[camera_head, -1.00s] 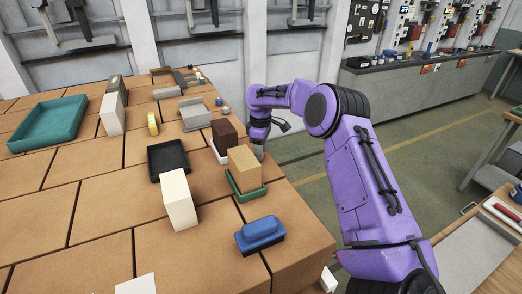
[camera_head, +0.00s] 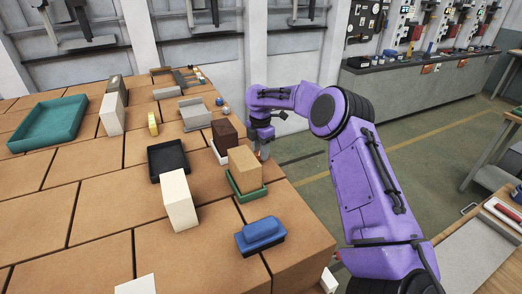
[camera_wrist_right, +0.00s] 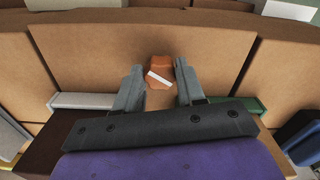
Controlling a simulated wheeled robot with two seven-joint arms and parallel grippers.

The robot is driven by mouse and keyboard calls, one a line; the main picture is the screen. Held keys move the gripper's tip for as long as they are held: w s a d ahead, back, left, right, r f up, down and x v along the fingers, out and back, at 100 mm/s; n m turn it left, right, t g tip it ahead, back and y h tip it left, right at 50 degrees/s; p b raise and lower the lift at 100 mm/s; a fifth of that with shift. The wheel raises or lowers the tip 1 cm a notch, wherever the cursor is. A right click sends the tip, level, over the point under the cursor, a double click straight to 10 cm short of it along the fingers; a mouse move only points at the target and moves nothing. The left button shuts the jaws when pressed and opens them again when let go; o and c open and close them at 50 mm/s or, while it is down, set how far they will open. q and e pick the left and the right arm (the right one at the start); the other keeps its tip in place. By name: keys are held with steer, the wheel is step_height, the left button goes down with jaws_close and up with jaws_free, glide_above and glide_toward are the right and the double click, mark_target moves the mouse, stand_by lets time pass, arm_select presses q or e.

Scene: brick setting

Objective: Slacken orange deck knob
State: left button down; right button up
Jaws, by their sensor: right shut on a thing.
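The orange deck knob (camera_wrist_right: 159,66) has a white stripe across it and shows in the right wrist view against a tan brick-like face. My right gripper (camera_wrist_right: 159,78) is shut on the knob, with one grey finger on each side of it. In the head view my right gripper (camera_head: 264,153) is at the right edge of the brick deck (camera_head: 105,207), beside the tan block. The knob cannot be made out in the head view. My left gripper is not in view.
Close to the right gripper are a tan block (camera_head: 244,164) in a green tray (camera_head: 252,194) and a dark brown block (camera_head: 224,134). Open floor lies right of the deck.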

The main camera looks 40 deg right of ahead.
steer(key=n, duration=0.5)
steer(key=shift+a+f+n, duration=0.15)
steer(key=shift+f+n, duration=0.1)
steer(key=shift+n, duration=0.05)
stand_by(0.4)
steer(key=o, duration=1)
steer(key=shift+o, duration=0.2)
steer(key=shift+r, duration=0.15)
steer(key=shift+w+r, duration=0.1)
steer(key=shift+r, duration=0.15)
step_height(320, 180, up, 10)
steer(key=b, duration=0.2)
